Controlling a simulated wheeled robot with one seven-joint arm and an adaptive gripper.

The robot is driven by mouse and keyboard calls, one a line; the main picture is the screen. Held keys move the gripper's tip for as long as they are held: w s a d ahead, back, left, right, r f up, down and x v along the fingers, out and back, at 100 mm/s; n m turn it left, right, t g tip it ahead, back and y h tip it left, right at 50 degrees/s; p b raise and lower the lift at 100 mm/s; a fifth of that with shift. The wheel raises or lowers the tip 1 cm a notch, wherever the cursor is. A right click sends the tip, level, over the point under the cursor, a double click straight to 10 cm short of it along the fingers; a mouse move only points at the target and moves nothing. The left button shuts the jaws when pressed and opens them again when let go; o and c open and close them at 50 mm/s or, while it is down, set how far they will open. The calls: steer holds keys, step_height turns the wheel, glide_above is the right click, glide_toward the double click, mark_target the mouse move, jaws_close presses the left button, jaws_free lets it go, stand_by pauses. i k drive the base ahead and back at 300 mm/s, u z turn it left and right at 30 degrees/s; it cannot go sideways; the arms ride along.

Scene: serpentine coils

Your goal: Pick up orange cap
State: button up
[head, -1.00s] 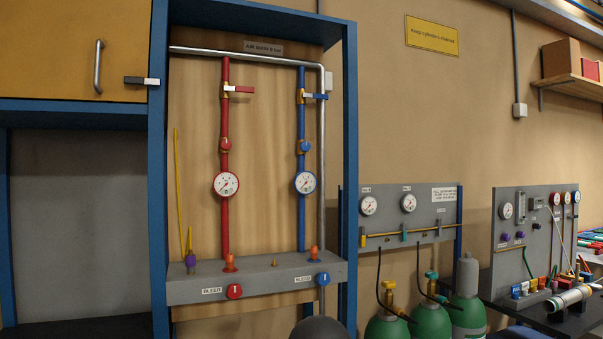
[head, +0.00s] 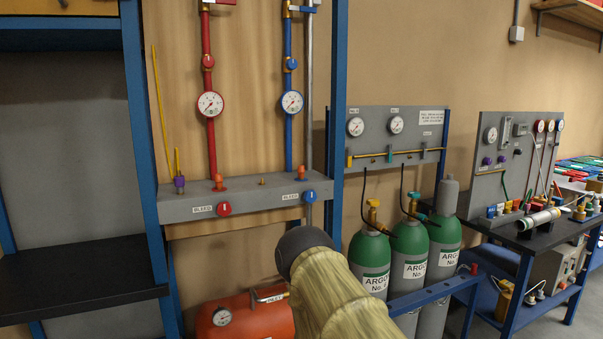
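Two small orange caps stand on the grey ledge (head: 250,200) of the gas panel. One orange cap (head: 218,182) is at the foot of the red pipe. The other orange cap (head: 301,173) is at the foot of the blue pipe. A part of my arm with a black rounded end rises from the bottom in front of the panel, below and right of the caps. My gripper's fingers cannot be made out, and nothing is seen touching either cap.
A purple fitting (head: 179,184) with a yellow rod and a small brass stub (head: 262,181) share the ledge. Red (head: 224,209) and blue (head: 309,196) knobs stick out in front. An orange-red tank (head: 245,316) is below; green argon cylinders (head: 408,250) stand right. A black shelf (head: 80,275) is bare.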

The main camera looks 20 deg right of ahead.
mark_target(300, 171)
steer(key=k, duration=0.35)
steer(key=z, duration=0.9)
steer(key=i, duration=1.1)
